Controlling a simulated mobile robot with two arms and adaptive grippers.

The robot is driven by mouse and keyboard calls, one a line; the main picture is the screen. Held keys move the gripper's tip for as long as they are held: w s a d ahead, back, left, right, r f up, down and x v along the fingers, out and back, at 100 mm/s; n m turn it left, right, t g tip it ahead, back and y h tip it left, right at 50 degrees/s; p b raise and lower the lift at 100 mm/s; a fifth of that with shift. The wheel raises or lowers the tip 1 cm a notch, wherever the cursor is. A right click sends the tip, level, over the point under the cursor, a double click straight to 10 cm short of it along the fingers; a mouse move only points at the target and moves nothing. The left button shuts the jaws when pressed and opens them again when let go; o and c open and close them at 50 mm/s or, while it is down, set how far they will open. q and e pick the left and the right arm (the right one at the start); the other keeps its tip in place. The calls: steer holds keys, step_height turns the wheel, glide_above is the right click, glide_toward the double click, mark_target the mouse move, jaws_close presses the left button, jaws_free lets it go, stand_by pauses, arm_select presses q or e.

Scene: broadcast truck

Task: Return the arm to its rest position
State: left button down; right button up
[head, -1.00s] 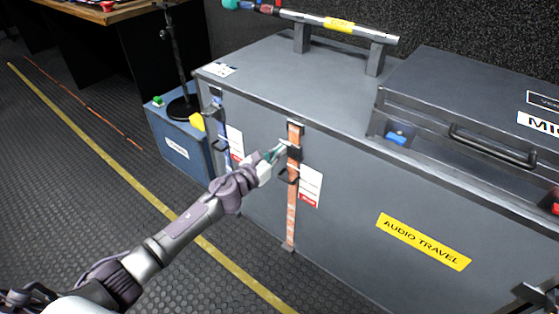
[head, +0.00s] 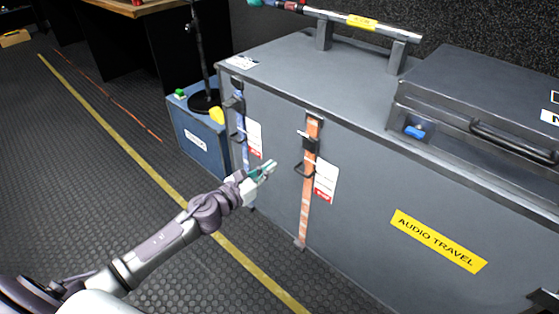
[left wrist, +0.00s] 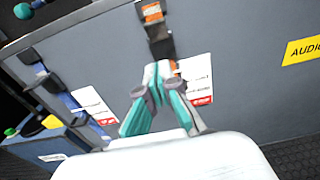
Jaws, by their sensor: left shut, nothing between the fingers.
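My left gripper (head: 268,168) reaches in from the lower left in the head view, in front of the grey case. Its teal-tipped fingers are shut and empty, apart from the orange strap (head: 308,190) and to its left. In the left wrist view, the shut fingers (left wrist: 157,75) point toward the case, with the orange strap (left wrist: 153,12) and its dark buckle beyond. My right gripper is not in view.
The large grey case (head: 350,230) has a blue strap (head: 239,130), white tags and a yellow "AUDIO TRAVEL" label (head: 438,240). A smaller dark case (head: 480,100) lies on top. A blue box (head: 200,138) stands behind left. Floor at left is clear.

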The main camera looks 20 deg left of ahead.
arm_select(q)
steer(key=shift+s+a, duration=0.2)
steer(key=shift+s, duration=0.35)
